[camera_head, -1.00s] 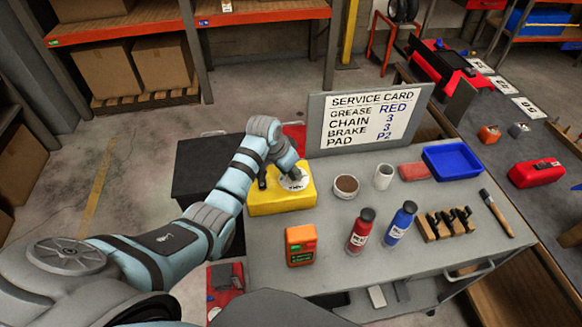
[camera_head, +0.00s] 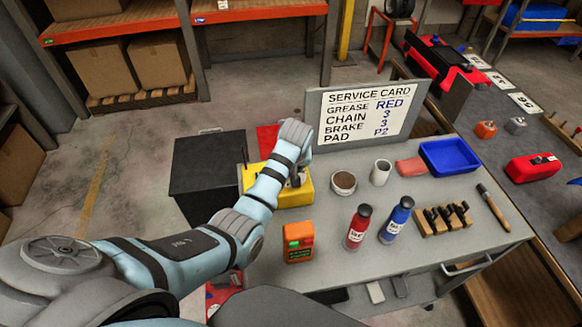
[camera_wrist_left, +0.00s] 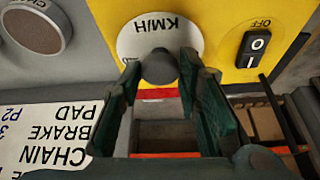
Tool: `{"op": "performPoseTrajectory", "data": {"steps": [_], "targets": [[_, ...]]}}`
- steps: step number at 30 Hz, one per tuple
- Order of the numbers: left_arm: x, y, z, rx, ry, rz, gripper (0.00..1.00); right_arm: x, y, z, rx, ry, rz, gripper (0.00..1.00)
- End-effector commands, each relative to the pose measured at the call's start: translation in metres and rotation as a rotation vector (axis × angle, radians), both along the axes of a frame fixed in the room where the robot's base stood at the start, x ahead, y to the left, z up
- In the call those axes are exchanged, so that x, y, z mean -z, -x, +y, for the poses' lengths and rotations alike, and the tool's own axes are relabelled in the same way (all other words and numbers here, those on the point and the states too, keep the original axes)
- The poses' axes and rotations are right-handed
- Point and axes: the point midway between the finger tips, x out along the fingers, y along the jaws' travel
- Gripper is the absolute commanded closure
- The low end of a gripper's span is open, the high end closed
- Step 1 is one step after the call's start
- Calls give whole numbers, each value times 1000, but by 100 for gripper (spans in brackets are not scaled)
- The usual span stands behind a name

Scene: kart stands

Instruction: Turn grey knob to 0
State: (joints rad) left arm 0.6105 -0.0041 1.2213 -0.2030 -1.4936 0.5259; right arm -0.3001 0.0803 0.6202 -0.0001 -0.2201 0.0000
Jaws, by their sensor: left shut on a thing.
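A yellow box (camera_head: 292,199) stands on the left end of the grey cart top. The grey knob (camera_wrist_left: 159,66) sits over the dial. My left gripper (camera_wrist_left: 163,80) is shut on the grey knob, with one finger on each side. In the head view my left gripper (camera_head: 297,178) is at the box, partly hidden by my arm. The knob's pointer and the dial numbers cannot be read. My right gripper is not in view.
An orange meter (camera_head: 299,242), a red bottle (camera_head: 358,228) and a blue bottle (camera_head: 397,220) stand in front of the box. A round tin (camera_head: 343,183) and a white cup (camera_head: 381,172) are to its right. The service card (camera_head: 365,112) stands behind.

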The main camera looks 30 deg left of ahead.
Motion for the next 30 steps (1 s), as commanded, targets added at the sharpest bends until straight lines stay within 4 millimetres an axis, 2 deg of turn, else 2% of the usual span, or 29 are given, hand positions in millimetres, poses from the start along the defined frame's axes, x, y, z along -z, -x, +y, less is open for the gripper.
{"op": "performPoseTrajectory", "data": {"steps": [9, 22, 23, 24, 27, 30], "targets": [[-2, -2, 0, -94, -2, -5, 97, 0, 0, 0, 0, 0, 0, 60], [-2, -2, 0, -104, -1, -6, 97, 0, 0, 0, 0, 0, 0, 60], [-2, -2, 0, -104, -2, -7, 68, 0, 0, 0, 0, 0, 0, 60], [-2, -2, 0, -104, -2, -7, 61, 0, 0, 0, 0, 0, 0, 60], [-2, -2, 0, -103, -1, -5, 49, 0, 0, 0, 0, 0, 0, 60], [-1, -2, 0, -104, -1, -4, 49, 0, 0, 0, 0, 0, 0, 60]]}}
